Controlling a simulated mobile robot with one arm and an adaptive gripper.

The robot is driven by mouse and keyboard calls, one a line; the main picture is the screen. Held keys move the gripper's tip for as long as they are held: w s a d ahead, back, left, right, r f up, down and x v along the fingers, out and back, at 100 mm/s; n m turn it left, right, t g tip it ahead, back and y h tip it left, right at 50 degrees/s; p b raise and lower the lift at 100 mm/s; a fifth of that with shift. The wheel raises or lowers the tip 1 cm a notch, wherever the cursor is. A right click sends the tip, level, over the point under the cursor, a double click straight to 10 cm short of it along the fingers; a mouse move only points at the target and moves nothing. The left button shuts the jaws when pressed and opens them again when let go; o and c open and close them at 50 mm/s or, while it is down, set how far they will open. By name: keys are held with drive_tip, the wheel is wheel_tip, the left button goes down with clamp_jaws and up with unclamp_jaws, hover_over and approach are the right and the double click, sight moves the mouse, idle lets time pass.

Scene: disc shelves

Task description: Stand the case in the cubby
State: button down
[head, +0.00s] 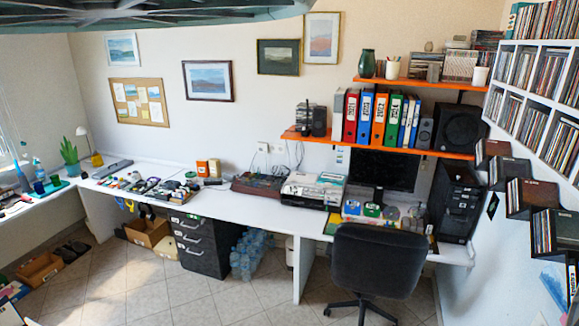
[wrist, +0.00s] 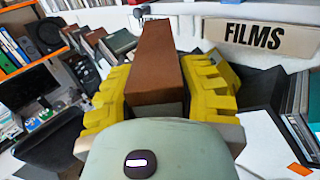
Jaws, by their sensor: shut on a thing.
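My gripper (wrist: 160,92) has yellow fingers and is shut on a brown case (wrist: 155,55) in the wrist view. The case stands on edge between the fingers, its narrow side facing the camera and its far end pointing away. A cream label reading FILMS (wrist: 254,34) is on the pale shelf edge to the right of the case. A dark cubby opening (wrist: 258,84) lies below the label, partly hidden by the right finger. I cannot tell whether the case's far end is inside it. The gripper and case do not show in the head view.
Thin disc cases (wrist: 297,118) stand at the right of the opening. In the head view, a white disc shelf (head: 487,107) hangs on the right wall, with dark boxes of cases (head: 532,198) below it. A black chair (head: 378,262) stands at the white desk (head: 255,212).

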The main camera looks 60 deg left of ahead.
drive_tip(key=r+m+h, duration=0.1)
drive_tip(key=r+h, duration=0.1)
drive_tip(key=r, duration=0.1)
drive_tip(key=d+r+m+g+h, duration=0.1)
drive_tip(key=r, duration=0.2)
drive_tip(key=r+m+g+h+p, duration=0.1)
drive_tip(key=r+h, duration=0.1)
drive_tip(key=r, duration=0.2)
drive_tip(key=shift+w+d+m+h, duration=0.15)
drive_tip(key=shift+d+m+h, duration=0.15)
drive_tip(key=shift+s+r+m+g+h+p, duration=0.75)
drive_tip(key=shift+s+r+m+g+h, duration=1.6)
drive_tip(key=shift+s+r+h, duration=0.55)
drive_tip(key=f+b+x, duration=0.2)
drive_tip(key=b+x, duration=0.5)
drive_tip(key=x, duration=1.1)
drive_tip(key=shift+d+f+y, duration=0.3)
drive_tip(key=shift+s+f, duration=0.1)
drive_tip(key=shift+f, duration=0.05)
